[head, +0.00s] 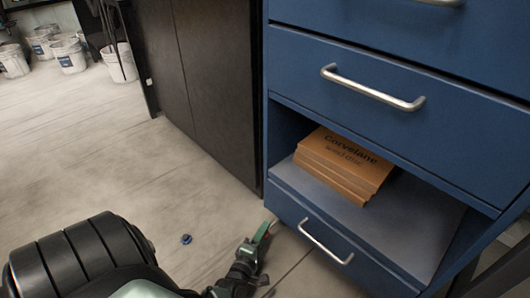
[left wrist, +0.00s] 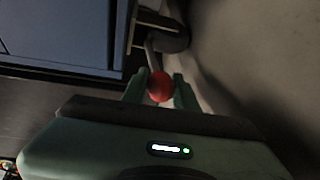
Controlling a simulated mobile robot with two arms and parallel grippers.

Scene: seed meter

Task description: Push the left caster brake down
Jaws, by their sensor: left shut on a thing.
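The blue drawer cabinet (head: 430,145) fills the right of the head view, and its side shows at the upper left of the left wrist view (left wrist: 65,30). Beside its corner in the left wrist view is a dark caster (left wrist: 172,40) with a pale lever. A round red brake end (left wrist: 160,86) sits at the lever's end, between the fingertips of my left gripper (left wrist: 160,90). That gripper is shut on it. In the head view my left gripper (head: 263,235) is low by the cabinet's lower left corner, where the caster is hard to make out. My right gripper is out of view.
An open shelf in the cabinet holds a stack of orange-brown packets (head: 342,165). A dark cabinet (head: 215,80) stands to the left. A small blue object (head: 186,239) lies on the floor. Several white buckets (head: 70,55) stand far left. The floor between is mostly clear.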

